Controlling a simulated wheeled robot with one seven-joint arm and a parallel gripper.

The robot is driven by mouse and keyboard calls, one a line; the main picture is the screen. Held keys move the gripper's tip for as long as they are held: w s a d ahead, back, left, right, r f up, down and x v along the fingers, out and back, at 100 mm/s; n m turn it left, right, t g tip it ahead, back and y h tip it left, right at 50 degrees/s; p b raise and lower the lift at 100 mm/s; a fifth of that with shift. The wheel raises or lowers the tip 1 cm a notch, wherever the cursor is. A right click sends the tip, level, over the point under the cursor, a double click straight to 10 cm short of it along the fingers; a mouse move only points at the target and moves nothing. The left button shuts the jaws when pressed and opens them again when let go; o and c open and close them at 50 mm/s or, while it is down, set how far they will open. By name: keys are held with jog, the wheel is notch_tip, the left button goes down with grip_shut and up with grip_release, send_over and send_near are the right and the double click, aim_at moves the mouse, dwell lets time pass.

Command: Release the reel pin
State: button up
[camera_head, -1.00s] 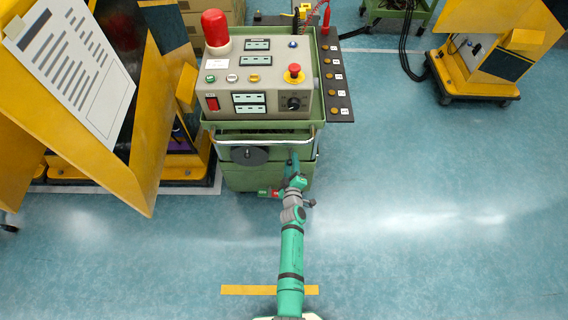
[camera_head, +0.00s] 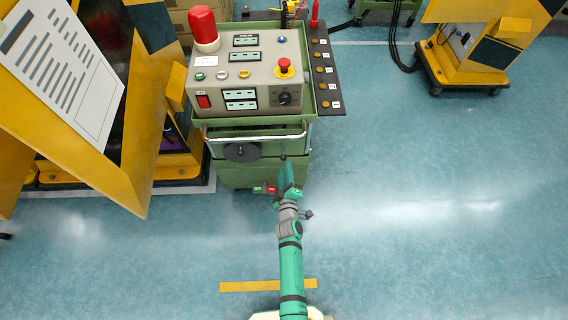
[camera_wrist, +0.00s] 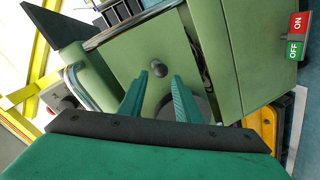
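A dark round knob, which looks like the reel pin (camera_wrist: 159,68), stands out from a green panel in the wrist view. It also shows as a small dark tip (camera_head: 283,157) in the head view. My gripper (camera_wrist: 156,84) is open, its two green fingers pointing toward the panel. The knob appears just beyond and between the fingertips, with nothing held. In the head view my gripper (camera_head: 286,172) is at the front of the green cart. A dark reel disc (camera_head: 243,152) is left of it on the cart front; in the wrist view a grey disc is partly hidden behind the fingers.
The green cart (camera_head: 233,174) carries a control box (camera_head: 225,78) with a red lamp and buttons. A metal handle rail (camera_head: 255,138) crosses its front.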

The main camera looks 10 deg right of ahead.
jog(key=shift+v, duration=1.65)
jog(key=shift+a, duration=0.15)
jog(key=s+a+r+m+y, duration=0.15)
jog(key=s+r, duration=0.25)
jog(key=s, duration=0.7)
jog(key=s+a+r+m+h, duration=0.1)
jog(key=s+r+m, duration=0.2)
jog(key=s, duration=0.8)
jog(key=s+a+r+m, duration=0.3)
jog(key=s+r+m, duration=0.3)
jog(key=s+r, duration=0.7)
notch_tip(320, 180, up, 4)
jog(key=shift+s+a+r, duration=0.2)
jog(key=shift+s+a, duration=0.05)
